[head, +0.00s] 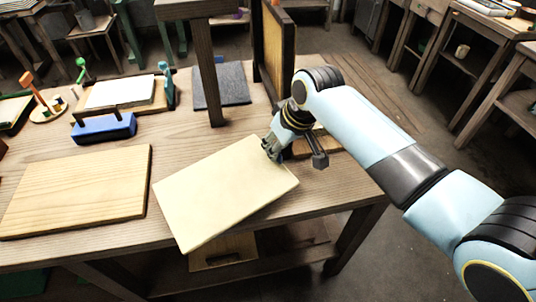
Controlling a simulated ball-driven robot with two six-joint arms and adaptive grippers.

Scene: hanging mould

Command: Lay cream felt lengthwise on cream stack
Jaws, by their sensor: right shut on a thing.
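The cream felt (225,190) is a flat, pale rectangle lying slantwise above or on the right front of the table. Its lowest corner reaches past the table's front edge. My right gripper (270,150) is shut on the felt's far right edge; its fingertips are partly hidden. A pale, flat pad (120,92) on a wooden board at the back left looks like the cream stack, but I cannot tell its layers. It lies apart from the felt, to its upper left. My left gripper is not in view.
A bare wooden board (75,190) lies at the left front of the table (170,130). A blue block with a dark handle (104,128) stands behind it. A wooden post (206,75) rises behind the felt, next to a dark grey mat (233,83). An upright framed panel (273,50) stands behind my right gripper.

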